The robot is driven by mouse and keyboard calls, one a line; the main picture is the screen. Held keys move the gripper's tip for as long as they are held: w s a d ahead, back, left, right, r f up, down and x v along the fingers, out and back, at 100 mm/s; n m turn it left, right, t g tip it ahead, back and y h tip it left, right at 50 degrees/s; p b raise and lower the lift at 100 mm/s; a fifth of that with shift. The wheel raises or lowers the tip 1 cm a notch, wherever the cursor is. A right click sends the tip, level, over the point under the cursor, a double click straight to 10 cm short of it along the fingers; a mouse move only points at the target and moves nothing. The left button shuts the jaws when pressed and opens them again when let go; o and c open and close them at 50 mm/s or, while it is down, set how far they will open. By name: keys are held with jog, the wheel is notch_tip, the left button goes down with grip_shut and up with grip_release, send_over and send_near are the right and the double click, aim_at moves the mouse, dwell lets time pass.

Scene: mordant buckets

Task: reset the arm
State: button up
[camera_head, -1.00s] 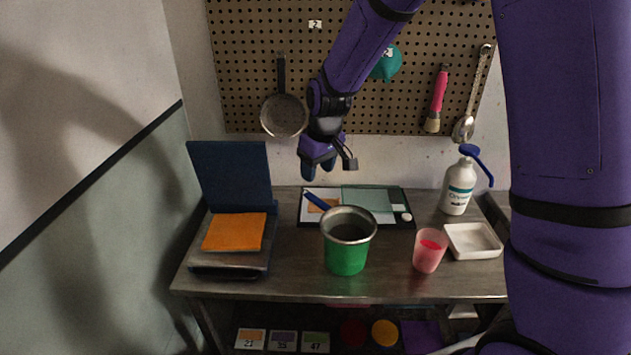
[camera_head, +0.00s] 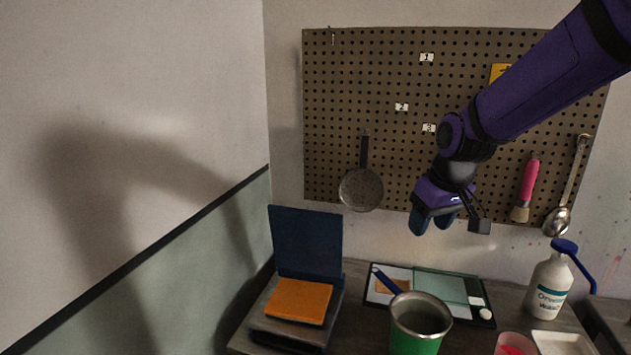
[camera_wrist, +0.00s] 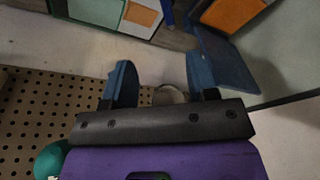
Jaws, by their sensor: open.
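My gripper (camera_head: 433,222) is open and empty in the head view. It hangs in the air in front of the lower part of the pegboard, above the back of the table. My purple arm reaches to it from the upper right. In the wrist view my gripper (camera_wrist: 155,85) shows two blue fingers spread apart with nothing between them. A strainer or pan (camera_wrist: 168,95) shows behind the gap, not touching the fingers.
A pegboard (camera_head: 380,90) holds a pan (camera_head: 361,189), a pink brush (camera_head: 527,187) and a ladle (camera_head: 557,220). On the table stand a green bucket (camera_head: 415,342), a white bottle (camera_head: 548,288), a pink cup (camera_head: 514,346), a white tray (camera_head: 562,343) and a hinged press (camera_head: 306,245) with orange cloth (camera_head: 299,300).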

jog(key=s+d+r+m+t, duration=0.1)
jog(key=s+d+r+m, duration=0.1)
jog(key=s, duration=0.9)
jog(key=s+d+r+m+t+h, duration=0.1)
jog(key=s+d+r, duration=0.4)
jog(key=s, duration=0.7)
notch_tip(320, 180, up, 2)
jog(key=shift+d+r+m, duration=0.15)
jog(key=shift+r+m, duration=0.05)
jog(key=shift+m, duration=0.3)
